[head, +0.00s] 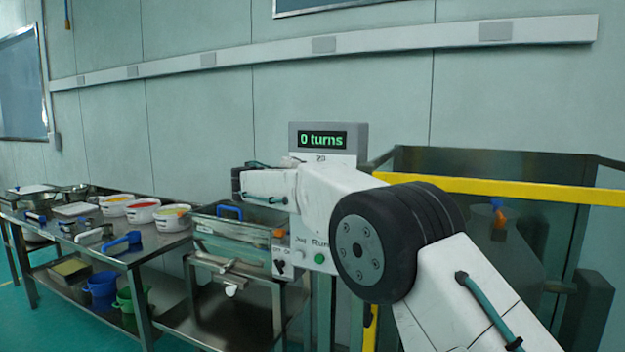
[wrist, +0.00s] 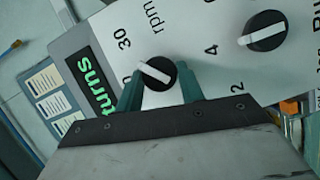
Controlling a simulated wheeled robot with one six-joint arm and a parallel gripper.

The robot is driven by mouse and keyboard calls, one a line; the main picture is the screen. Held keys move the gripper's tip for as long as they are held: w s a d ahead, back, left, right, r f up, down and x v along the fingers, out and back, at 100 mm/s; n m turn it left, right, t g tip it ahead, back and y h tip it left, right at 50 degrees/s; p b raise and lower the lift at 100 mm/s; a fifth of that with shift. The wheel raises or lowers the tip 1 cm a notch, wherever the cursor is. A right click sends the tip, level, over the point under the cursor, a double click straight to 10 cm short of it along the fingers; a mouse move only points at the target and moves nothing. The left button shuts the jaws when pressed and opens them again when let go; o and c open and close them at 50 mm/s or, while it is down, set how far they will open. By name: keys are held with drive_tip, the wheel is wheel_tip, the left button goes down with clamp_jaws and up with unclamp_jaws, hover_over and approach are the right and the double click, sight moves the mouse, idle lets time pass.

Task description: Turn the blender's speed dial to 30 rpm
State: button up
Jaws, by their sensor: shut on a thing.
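The speed dial (wrist: 158,73) is a black round knob with a white bar, on the white control panel (wrist: 195,40) in the wrist view. The "rpm" label and the number 30 are printed above and to its upper left. The bar slants from upper left to lower right, its upper-left end aimed below the 30; another number there is partly covered. My gripper (wrist: 161,80) has its two green fingers shut on the dial, one on each side. In the head view my arm hides the dial and the fingers.
A second black dial (wrist: 265,31) sits right of the gripper, near numbers 4 and 2. The display (head: 322,140) reads "0 turns". A yellow rail (head: 530,190) runs at right.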

drive_tip(key=shift+f, duration=0.15)
drive_tip(key=o, duration=1)
drive_tip(key=shift+a, duration=0.1)
drive_tip(key=v, duration=0.7)
drive_tip(key=shift+s+a, duration=0.2)
drive_tip(key=shift+s, duration=0.05)
